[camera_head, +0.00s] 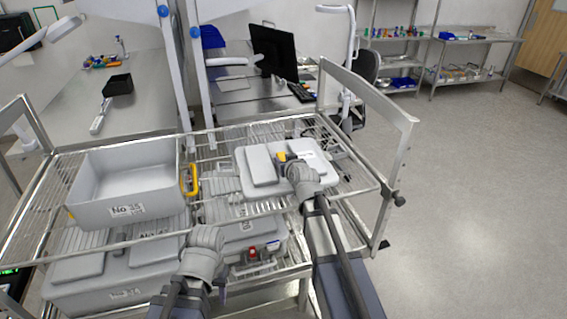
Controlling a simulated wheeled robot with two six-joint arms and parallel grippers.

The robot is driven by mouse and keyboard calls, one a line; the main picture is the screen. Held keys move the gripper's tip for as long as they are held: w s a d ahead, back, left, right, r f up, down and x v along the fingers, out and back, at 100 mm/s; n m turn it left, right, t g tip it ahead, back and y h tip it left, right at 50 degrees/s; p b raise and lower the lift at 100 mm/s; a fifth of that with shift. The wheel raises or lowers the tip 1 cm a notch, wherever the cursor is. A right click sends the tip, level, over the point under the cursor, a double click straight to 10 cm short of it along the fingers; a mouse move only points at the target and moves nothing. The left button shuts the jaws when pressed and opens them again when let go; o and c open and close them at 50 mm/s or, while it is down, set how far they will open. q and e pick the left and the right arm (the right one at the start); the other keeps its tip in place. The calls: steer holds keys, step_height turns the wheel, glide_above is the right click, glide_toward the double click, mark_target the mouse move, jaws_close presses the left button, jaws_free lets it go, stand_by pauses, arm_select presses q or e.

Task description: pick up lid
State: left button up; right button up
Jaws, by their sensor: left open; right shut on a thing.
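The grey lid (262,165) with two raised panels is at the right part of the cart's upper wire shelf, slightly tilted in the picture. My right gripper (287,160) is shut at the lid's middle, between the panels, by a small yellow part; its fingertips are partly hidden by my wrist. I cannot tell whether the lid touches the shelf. My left gripper (205,238) is in front of the cart, below the upper shelf's front edge, away from the lid. Its fingers are hidden behind the wrist. An open, empty grey bin (128,211) marked with a number stands on the shelf at left, with a yellow handle.
The wire cart shelf (216,222) has a raised metal handle frame (408,150) at right. Lidded grey bins (125,295) sit on the lower shelf. A steel bench (60,110) with a black tray stands behind left. Floor at right is clear.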

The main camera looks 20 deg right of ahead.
jaws_close()
stand_by(0.8)
steer(key=shift+r, duration=0.15)
step_height(320, 180, up, 10)
steer(key=p, duration=1)
step_height(320, 180, down, 8)
steer(key=b, duration=0.7)
steer(key=shift+b, duration=0.35)
steer(key=shift+r, duration=0.15)
steer(key=shift+s, duration=0.1)
